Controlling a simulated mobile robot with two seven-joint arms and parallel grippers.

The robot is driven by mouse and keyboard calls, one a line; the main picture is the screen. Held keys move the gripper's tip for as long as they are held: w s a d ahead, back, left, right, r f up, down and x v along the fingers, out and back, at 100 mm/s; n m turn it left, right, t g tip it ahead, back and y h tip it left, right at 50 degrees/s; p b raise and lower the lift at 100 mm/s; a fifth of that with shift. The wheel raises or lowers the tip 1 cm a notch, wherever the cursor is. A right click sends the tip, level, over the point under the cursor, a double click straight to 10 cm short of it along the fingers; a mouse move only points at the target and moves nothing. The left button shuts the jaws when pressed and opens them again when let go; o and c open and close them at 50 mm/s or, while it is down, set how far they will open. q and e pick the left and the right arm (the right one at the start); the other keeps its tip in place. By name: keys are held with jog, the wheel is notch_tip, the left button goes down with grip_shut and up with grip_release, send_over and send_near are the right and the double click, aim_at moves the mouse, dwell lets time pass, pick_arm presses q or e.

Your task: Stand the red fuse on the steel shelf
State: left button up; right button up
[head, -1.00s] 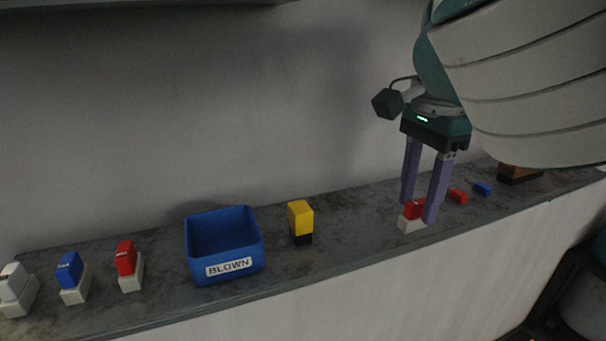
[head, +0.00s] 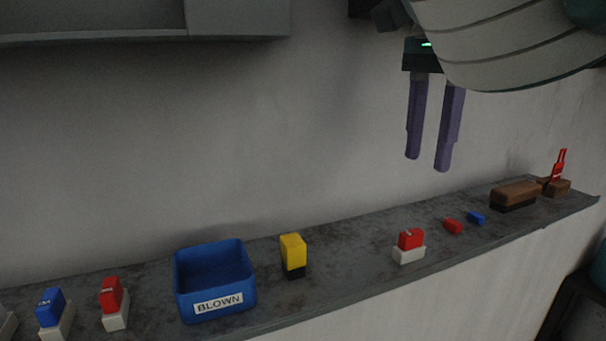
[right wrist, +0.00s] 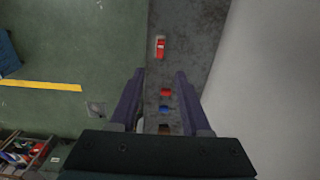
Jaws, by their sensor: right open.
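A red fuse with a white base (head: 409,246) rests base-down on the grey shelf (head: 345,262), right of the yellow-and-black block. It also shows near the top of the right wrist view (right wrist: 160,48). My right gripper (head: 428,163) is open and empty, above the shelf and clear of the fuse, with its purple fingers pointing down. In the right wrist view, my right gripper's fingers (right wrist: 160,73) are spread apart with nothing held between them. Another red block on a white base (head: 114,303) stands at the left. My left gripper is not in view.
A blue bin labelled BLOWN (head: 217,303) and a yellow-and-black block (head: 293,255) stand left of the fuse. Small red (head: 453,226) and blue (head: 476,217) pieces lie to its right, then a brown-and-black block (head: 514,195). The wall rises behind the shelf.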

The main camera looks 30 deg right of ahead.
jog(key=s+d+f+n+t+h, duration=0.1)
jog(key=s+d+f+n+h, duration=0.1)
jog(key=s+f+n+h, duration=0.3)
jog(key=s+d+f+n+t, duration=0.1)
jog(key=s+d+f+n, duration=0.25)
jog(key=f, duration=0.35)
jog(key=s+a+f+n+y, duration=0.1)
jog(key=s+a+f+n, duration=0.1)
jog(key=s+a+n, duration=0.2)
jog(key=s+a+f+n+t+y, duration=0.1)
jog(key=s+a+n, duration=0.3)
jog(key=a, duration=0.6)
jog(key=s+a+f+n+y, duration=0.3)
jog(key=s+a+n, duration=0.1)
jog(key=a, duration=0.3)
jog(key=shift+f+n+t, duration=0.2)
jog(key=shift+n+t, duration=0.1)
jog(key=shift+n, duration=0.05)
jog(key=shift+s, duration=0.1)
